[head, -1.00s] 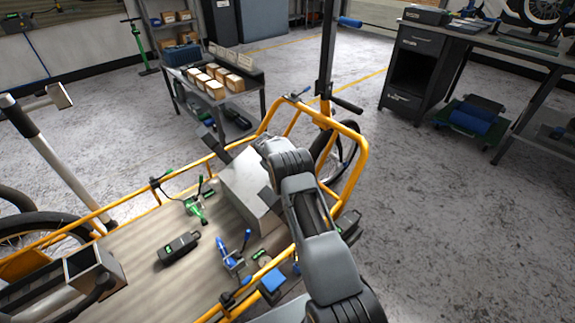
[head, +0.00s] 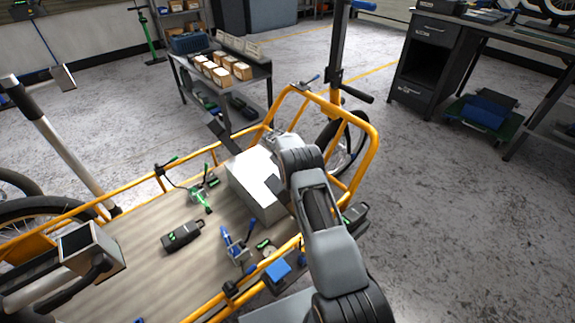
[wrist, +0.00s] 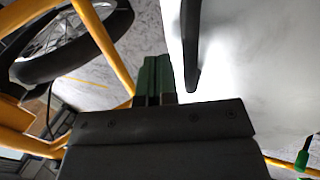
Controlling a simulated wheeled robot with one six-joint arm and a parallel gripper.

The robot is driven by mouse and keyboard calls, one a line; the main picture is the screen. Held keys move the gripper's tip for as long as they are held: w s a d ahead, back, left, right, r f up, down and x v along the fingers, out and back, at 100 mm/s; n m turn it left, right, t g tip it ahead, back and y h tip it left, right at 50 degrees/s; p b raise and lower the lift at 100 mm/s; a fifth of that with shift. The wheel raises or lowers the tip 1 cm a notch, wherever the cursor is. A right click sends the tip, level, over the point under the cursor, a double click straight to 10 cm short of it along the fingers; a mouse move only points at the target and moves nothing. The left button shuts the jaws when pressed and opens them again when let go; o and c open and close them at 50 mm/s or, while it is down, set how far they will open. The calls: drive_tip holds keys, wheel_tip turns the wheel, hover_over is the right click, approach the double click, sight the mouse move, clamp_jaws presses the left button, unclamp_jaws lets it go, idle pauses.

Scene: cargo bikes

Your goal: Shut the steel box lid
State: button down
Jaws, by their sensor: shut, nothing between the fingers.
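The steel box (head: 252,167) stands at the far end of the cargo bike's bed. Its bright top, where the lid is, looks roughly flat; I cannot tell if the lid is fully down. My arm reaches over the box's right side and hides part of it. In the wrist view, my gripper (wrist: 153,78) is shut and empty, its green fingers together. A bright pale surface (wrist: 255,60), apparently the box, fills the right of that view, with a dark bar (wrist: 191,50) along its edge beside the fingers. I cannot tell whether they touch.
The yellow bike rail (head: 368,155) rises close to my arm. A green clamp (head: 201,196), a dark tool (head: 181,236) and a blue clamp (head: 234,243) are on the bed (head: 140,240). A cart with small boxes (head: 262,72) stands behind. Open floor lies to the right.

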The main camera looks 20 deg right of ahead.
drive_tip(key=s+a+r+p, duration=0.2)
drive_tip(key=r+p, duration=0.3)
drive_tip(key=r, duration=0.9)
drive_tip(key=s+a+r+p, duration=0.15)
drive_tip(key=r+p, duration=0.35)
drive_tip(key=r, duration=1)
drive_tip(key=s+a+r+m+t+y+p, duration=0.1)
drive_tip(key=s+a+r+p, duration=0.15)
drive_tip(key=s+r, duration=0.4)
drive_tip(key=s+a+r+y+p, duration=0.15)
drive_tip(key=s+r+p, duration=0.25)
drive_tip(key=r, duration=0.5)
drive_tip(key=s+a+r+p, duration=0.2)
drive_tip(key=s+r+p, duration=0.1)
drive_tip(key=s, duration=0.5)
drive_tip(key=s+a+r+m+y+p, duration=0.1)
drive_tip(key=s+a+r+p, duration=0.1)
drive_tip(key=s+r+p, duration=0.2)
drive_tip(key=s+a+r+m+t+p, duration=0.1)
drive_tip(key=s+r+p, duration=0.3)
drive_tip(key=s, duration=0.7)
drive_tip(key=shift+s+a+y, duration=0.35)
drive_tip(key=shift+a, duration=0.35)
